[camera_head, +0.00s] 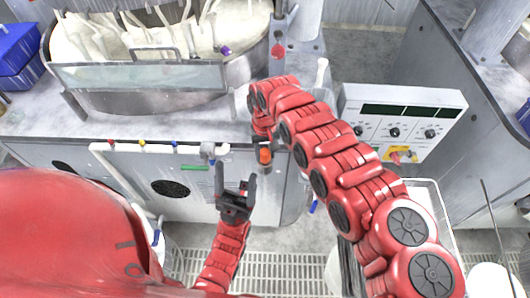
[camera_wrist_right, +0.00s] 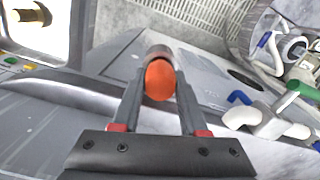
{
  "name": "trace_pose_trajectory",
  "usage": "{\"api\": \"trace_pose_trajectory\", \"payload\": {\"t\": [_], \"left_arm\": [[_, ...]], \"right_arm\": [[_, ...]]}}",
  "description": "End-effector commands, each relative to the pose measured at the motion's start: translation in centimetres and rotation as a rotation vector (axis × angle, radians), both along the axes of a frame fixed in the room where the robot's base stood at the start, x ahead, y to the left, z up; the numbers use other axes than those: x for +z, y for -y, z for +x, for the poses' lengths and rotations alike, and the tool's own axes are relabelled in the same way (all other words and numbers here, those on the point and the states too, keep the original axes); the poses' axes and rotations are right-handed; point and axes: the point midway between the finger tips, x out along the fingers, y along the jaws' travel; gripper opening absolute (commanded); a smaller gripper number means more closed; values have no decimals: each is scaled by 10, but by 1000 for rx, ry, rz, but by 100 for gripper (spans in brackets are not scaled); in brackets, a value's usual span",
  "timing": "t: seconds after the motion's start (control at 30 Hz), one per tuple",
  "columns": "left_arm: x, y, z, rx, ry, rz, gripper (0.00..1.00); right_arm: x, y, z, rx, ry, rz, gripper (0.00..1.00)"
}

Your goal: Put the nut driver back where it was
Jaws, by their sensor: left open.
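The nut driver, seen as an orange handle (camera_head: 264,155), is at the front edge of the grey machine, just below the end of my right arm. In the right wrist view its rounded orange end (camera_wrist_right: 160,80) sits between the fingertips of my right gripper (camera_wrist_right: 161,75), with a grey-brown collar round it. The fingers lie against it on both sides; its far part is hidden. In the head view the right gripper is mostly hidden by its own red arm. My left gripper (camera_head: 236,178) is open and empty, fingers up, in front of the machine's front panel.
A steel basin with white hoses (camera_head: 140,75) stands at the back left. A control box (camera_head: 400,115) with knobs and a yellow-framed red switch is to the right. A blue bin (camera_head: 18,50) is at far left. A metal grate (camera_head: 290,265) covers the floor in front.

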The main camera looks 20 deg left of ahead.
Motion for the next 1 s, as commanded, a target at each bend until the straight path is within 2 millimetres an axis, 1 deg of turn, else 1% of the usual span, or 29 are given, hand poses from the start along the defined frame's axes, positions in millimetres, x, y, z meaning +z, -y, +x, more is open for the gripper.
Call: {"api": "trace_pose_trajectory", "payload": {"t": [0.03, 0.1, 0.17, 0.43, 0.53, 0.57, 0.77, 1.0], "left_arm": [[0, 0, 0, 0, 0, 0, 73], [0, 0, 0, 0, 0, 0, 73], [0, 0, 0, 0, 0, 0, 73], [1, 0, 0, 0, 0, 0, 73], [7, 0, 0, 0, 0, 0, 73], [2, 0, 0, 0, 0, 0, 73], [-8, 0, 0, 0, 0, 0, 73], [-28, 0, 0, 0, 0, 0, 73]], "right_arm": [[0, 0, 0, 0, 0, 0, 50], [0, 0, 0, 0, 0, 0, 63], [0, 0, 0, -1, 0, 0, 73], [0, 0, 0, -1, 0, 0, 73], [7, 0, 0, -1, 0, 0, 73], [7, 0, 1, -1, 2, 1, 73], [35, 1, 3, -2, 5, -2, 73], [87, -1, 5, -1, 7, 2, 73]]}}
